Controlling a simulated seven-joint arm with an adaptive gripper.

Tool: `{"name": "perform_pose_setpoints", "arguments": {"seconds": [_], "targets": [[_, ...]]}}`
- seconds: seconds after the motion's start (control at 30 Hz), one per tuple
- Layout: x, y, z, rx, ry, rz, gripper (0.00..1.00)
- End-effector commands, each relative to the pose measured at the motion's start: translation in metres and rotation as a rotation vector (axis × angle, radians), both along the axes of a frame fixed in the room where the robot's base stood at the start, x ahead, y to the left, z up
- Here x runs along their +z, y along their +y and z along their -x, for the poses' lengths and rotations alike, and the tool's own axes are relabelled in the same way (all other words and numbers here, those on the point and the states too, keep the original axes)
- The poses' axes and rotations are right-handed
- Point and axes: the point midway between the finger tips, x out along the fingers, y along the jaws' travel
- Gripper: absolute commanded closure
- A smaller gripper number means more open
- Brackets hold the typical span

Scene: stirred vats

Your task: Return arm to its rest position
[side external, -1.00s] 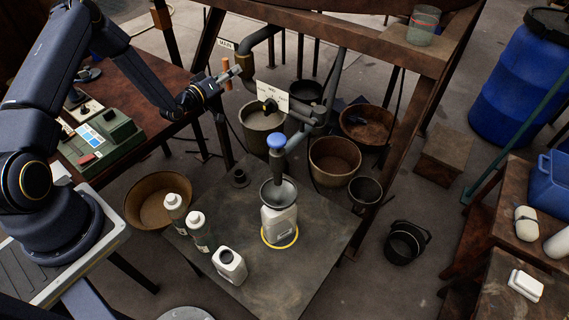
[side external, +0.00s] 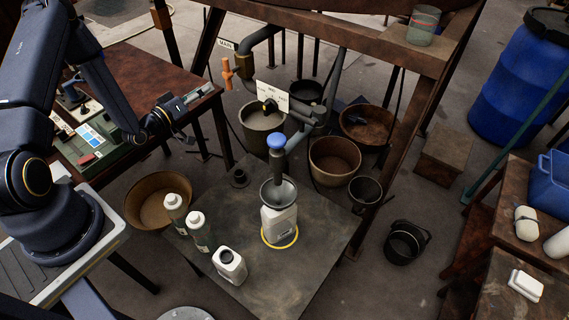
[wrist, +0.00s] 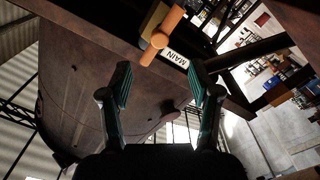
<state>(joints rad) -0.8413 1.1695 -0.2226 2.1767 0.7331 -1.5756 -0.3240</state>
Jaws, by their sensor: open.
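My gripper (side external: 196,97) is in the air above the right edge of the brown table, to the left of the orange-handled valve (side external: 228,72). It holds nothing. In the wrist view the two fingers (wrist: 160,90) stand apart with a clear gap. Beyond them in that view are the orange valve handle (wrist: 161,35) and a white "MAIN" label (wrist: 176,58). The fingers look apart from the valve. My arm reaches in from the left in the side view.
The brown table (side external: 180,75) carries a green box (side external: 100,135). On the low dark table (side external: 320,235) a white bottle (side external: 279,222) with a funnel stands under the blue-knobbed valve (side external: 276,141); several bottles stand nearby. Buckets and rusty beams stand behind.

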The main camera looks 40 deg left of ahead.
Motion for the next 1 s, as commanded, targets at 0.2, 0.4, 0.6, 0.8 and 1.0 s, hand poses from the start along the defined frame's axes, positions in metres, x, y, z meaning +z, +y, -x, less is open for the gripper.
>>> {"name": "perform_pose_setpoints", "arguments": {"seconds": [0.2, 0.4, 0.6, 0.8, 1.0], "targets": [[0.000, 0.000, 0.006, -0.001, 0.001, 0.000, 0.38], [0.000, -0.002, 0.005, -0.005, 0.000, 0.000, 0.38], [0.062, -0.030, -0.025, -0.104, -0.099, -0.110, 0.38], [0.192, -0.088, -0.056, -0.214, -0.213, -0.361, 0.38], [0.286, -0.137, -0.051, -0.208, -0.152, -0.596, 0.38]]}}
